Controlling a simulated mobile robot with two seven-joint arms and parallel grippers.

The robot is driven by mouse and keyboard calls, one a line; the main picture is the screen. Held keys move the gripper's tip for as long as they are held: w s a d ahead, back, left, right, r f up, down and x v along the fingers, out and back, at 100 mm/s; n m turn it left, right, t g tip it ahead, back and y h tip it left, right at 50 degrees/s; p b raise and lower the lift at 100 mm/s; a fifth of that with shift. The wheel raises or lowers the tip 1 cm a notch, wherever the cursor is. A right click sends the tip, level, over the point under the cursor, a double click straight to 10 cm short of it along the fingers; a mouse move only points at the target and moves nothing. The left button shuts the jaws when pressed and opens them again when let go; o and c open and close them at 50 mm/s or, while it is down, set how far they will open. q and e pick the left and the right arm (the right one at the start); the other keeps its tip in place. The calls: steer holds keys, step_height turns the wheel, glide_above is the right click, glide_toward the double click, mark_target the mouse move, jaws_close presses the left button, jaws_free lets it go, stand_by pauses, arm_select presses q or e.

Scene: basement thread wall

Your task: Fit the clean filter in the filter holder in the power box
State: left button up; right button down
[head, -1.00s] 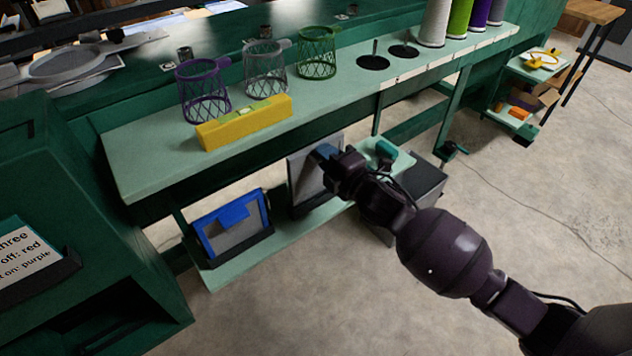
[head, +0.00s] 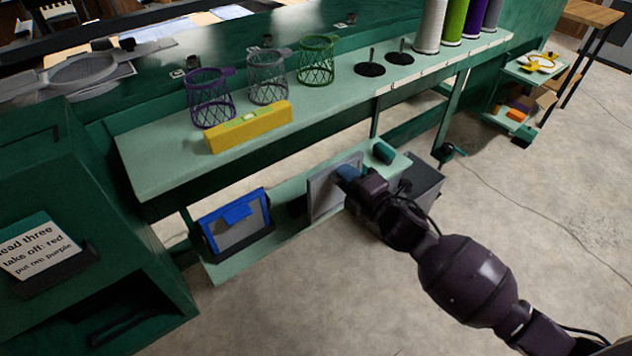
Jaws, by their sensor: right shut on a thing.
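My right gripper (head: 352,178) is shut on a flat grey filter panel (head: 326,192) with a thin frame, at its right side. A blue piece, seemingly the panel's tab, shows at the jaws; the fingertips are largely hidden. The panel stands roughly upright over the lower shelf; I cannot tell whether it touches the shelf. A blue-framed filter (head: 236,226) with a blue tab and grey mesh stands left of it in a dark stand. I cannot tell which filter is clean. I cannot make out the filter holder or a power box for certain. My left gripper is out of view.
A teal block (head: 383,152) lies on the lower shelf (head: 240,262). A dark box (head: 425,180) stands close behind my right gripper. Open floor lies in front.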

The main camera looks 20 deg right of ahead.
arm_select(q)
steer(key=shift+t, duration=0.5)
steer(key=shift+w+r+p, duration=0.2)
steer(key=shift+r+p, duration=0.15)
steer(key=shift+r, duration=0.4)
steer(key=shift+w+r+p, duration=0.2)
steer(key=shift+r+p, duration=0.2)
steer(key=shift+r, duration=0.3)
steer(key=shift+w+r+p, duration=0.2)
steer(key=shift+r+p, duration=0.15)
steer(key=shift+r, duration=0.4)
arm_select(e)
steer(key=v, duration=0.8)
steer(key=shift+s, duration=0.3)
steer(key=shift+d, duration=0.1)
